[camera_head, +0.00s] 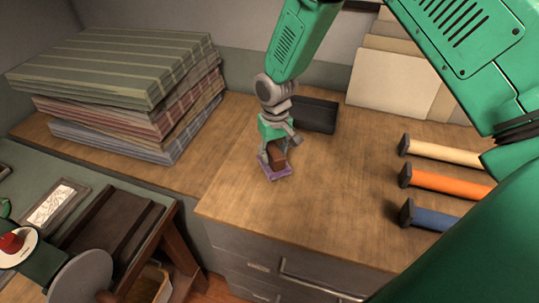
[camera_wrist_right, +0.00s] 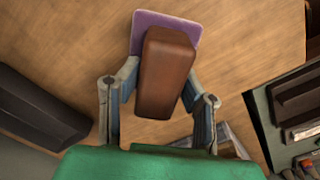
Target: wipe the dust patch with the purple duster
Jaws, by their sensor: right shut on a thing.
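The purple duster has a flat purple pad (camera_head: 276,174) and a brown block handle (camera_head: 278,158). My right gripper (camera_head: 272,155) is shut on the handle, with the pad low at the wooden counter top near its front edge. I cannot tell whether the pad touches the wood. In the right wrist view the brown handle (camera_wrist_right: 166,72) sits between the two fingers, and the purple pad shows beyond it. I cannot make out a dust patch in either view. My left gripper is not in view.
A dark open tray (camera_head: 316,115) stands behind my right gripper. Fabric stacks (camera_head: 130,85) are at the left, and rolls with cream, orange (camera_head: 445,184) and blue bodies lie at the right. The wooden counter (camera_head: 340,190) between is clear. A cluttered lower desk is at the left.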

